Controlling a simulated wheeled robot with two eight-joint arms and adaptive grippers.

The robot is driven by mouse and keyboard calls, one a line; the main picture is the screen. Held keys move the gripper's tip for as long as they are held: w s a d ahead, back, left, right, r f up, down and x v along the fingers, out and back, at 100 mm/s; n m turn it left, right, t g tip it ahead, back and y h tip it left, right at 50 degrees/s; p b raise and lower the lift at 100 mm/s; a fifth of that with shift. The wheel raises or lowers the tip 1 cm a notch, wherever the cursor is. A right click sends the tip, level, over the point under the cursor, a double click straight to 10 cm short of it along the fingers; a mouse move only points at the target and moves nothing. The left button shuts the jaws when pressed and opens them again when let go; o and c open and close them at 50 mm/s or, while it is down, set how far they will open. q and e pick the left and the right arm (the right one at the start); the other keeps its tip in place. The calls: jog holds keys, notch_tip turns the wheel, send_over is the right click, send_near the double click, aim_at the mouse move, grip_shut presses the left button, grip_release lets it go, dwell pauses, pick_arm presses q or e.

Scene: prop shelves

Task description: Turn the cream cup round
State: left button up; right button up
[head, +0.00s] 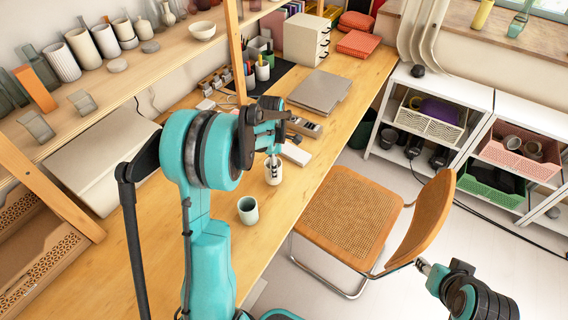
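The cream cup (273,177) stands on the wooden desk beneath my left gripper (273,163). The gripper points down, with its fingertips at the cup's rim and overlapping the cup. The gripper partly hides the cup, and I cannot tell whether the fingers touch or grip it. No handle or mark on the cup can be made out. My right gripper (424,266) is at the lower right, over the floor beside the chair, far from the cup; its fingers are too small to judge.
A pale green cup (248,210) stands just nearer on the desk (285,225). Beyond the cream cup lie a white box (295,154), small grey devices (304,126) and a closed laptop (319,91). A cane chair (345,215) stands against the desk's right side.

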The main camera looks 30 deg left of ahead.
pick_arm(q)
jog(key=m, duration=0.5)
jog(key=shift+r+m+p, duration=0.1)
jog(key=shift+m+p, duration=0.2)
jog(key=m, duration=0.5)
jog(key=m+p, duration=0.1)
jog(key=m, duration=0.3)
jog(key=shift+m, duration=0.4)
jog(key=m, duration=0.6)
jog(key=shift+p, duration=0.4)
jog(key=shift+m+b, duration=0.3)
jog(key=shift+m, duration=0.8)
jog(key=m, duration=0.4)
jog(key=shift+m+b, duration=0.3)
jog(key=shift+m, duration=0.1)
jog(key=m, duration=0.6)
jog(key=shift+b, duration=0.3)
jog(key=shift+f+b, duration=0.6)
jog(key=shift+f, duration=0.3)
jog(key=shift+f, duration=0.2)
